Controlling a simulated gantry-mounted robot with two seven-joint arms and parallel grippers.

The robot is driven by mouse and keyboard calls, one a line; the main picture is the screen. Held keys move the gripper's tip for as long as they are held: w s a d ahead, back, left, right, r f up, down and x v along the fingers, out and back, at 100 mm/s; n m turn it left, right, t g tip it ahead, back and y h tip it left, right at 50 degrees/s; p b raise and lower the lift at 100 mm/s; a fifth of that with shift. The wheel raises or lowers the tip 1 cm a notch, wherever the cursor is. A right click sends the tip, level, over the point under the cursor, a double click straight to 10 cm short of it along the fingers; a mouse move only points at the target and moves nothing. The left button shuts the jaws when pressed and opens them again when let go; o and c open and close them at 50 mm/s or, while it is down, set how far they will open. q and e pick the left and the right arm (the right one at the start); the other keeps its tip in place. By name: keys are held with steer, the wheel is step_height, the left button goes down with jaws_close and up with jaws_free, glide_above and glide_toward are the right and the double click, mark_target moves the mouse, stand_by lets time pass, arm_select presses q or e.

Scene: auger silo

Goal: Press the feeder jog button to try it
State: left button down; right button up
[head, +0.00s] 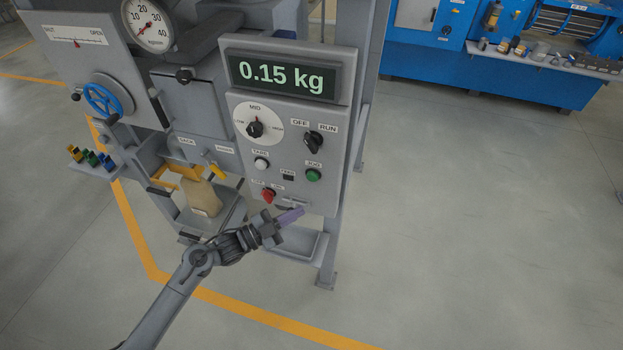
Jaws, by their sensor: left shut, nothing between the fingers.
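The feeder jog button (313,175) is a green round button under a JOG label on the right side of the grey control panel (333,215). My right gripper is not in view.
The display (281,76) reads 0.15 kg. A tan bag (203,198) stands left of the panel. Open floor lies to the right.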

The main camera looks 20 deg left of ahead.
mark_target(312, 177)
arm_select(q)
steer(key=w+b, duration=0.6)
steer(key=w, duration=0.2)
steer(key=shift+w+a+b, duration=0.2)
steer(key=shift+w+b, duration=0.2)
stand_by(0.8)
stand_by(0.8)
stand_by(0.4)
steer(key=shift+w+b, duration=0.4)
steer(key=shift+b, duration=0.05)
